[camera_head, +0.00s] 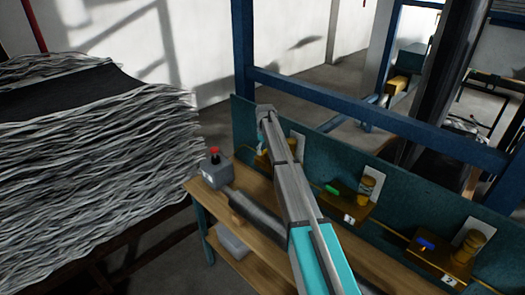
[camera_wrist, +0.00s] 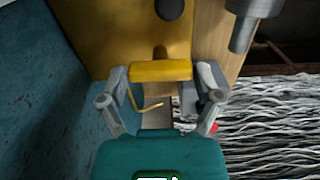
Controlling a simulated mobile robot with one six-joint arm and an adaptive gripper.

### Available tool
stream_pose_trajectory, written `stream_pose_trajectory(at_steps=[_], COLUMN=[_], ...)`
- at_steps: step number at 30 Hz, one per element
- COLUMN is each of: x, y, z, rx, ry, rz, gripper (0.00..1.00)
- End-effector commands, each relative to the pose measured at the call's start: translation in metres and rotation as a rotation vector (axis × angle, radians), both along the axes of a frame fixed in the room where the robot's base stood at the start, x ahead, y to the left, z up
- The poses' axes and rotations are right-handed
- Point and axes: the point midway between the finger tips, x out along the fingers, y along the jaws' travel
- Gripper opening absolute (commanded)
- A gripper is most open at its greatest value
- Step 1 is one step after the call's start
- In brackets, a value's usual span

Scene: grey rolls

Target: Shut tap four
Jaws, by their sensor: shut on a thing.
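My gripper (camera_wrist: 160,76) is shut on a yellow tap handle (camera_wrist: 160,70), which lies crosswise between its two fingers in the wrist view. A broad brass-yellow surface (camera_wrist: 112,35) shows behind the handle. In the head view my arm covers most of this far tap; a bit of its brass (camera_head: 262,158) shows beside the arm. I cannot read its number. Two nearer brass taps stand along the same teal panel (camera_head: 395,190): one with a green handle (camera_head: 331,189), one with a blue handle (camera_head: 425,243).
A grey box with a red button (camera_head: 214,170) stands on the wooden bench (camera_head: 259,187) at its far left end. A large stack of grey strands (camera_head: 90,165) fills the left. A blue frame beam (camera_head: 375,115) runs behind the panel. Open floor lies beyond.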

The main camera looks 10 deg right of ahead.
Motion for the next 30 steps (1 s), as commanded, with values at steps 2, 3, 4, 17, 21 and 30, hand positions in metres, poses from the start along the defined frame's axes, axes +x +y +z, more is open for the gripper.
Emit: stream_pose_trajectory(at_steps=[2, 3, 4, 17, 21, 30], x=[-0.001, -0.001, -0.001, -0.003, -0.003, -0.004], y=[0.009, 0.006, 0.005, 0.0, 0.0, -0.001], z=[0.0, 0.0, 0.0, 0.0, 0.0, -0.001], rx=[0.004, 0.005, 0.005, 0.004, 0.003, 0.001], ry=[0.001, 0.002, 0.002, 0.005, 0.006, 0.007], rz=[0.0, 0.0, -0.001, -0.019, -0.048, -0.212], gripper=[0.36, 0.35, 0.35, 0.35, 0.35, 0.35])
